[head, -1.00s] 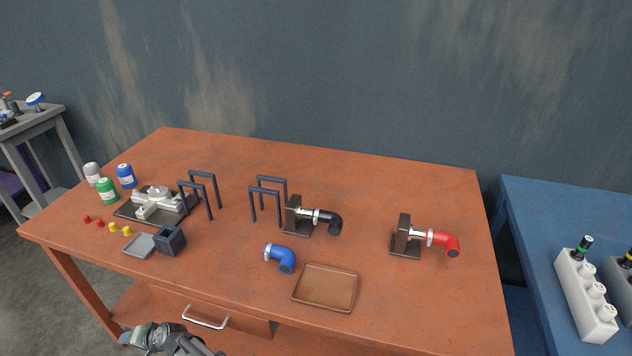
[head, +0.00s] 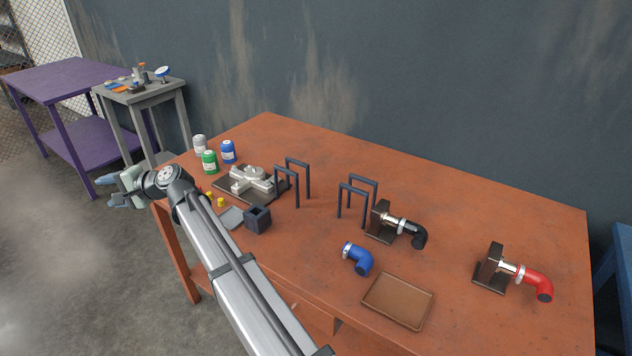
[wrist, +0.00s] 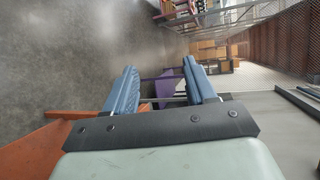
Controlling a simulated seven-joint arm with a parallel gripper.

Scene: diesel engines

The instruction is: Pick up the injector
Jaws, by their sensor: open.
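My gripper (head: 116,190) is at the left in the head view, beyond the left end of the orange table and over the floor. In the wrist view my gripper (wrist: 160,84) has its two blue fingers apart with nothing held between them. No injector can be made out for certain in the current frames. Small items (head: 140,80) lie on the grey side table (head: 150,97), too small to identify.
The orange table (head: 480,210) bears pipe elbows, a brown tray (head: 398,301), dark arches and bottles. A purple table (head: 75,72) stands behind the grey one; it also shows between my fingers in the wrist view (wrist: 168,84). Open floor lies at the left.

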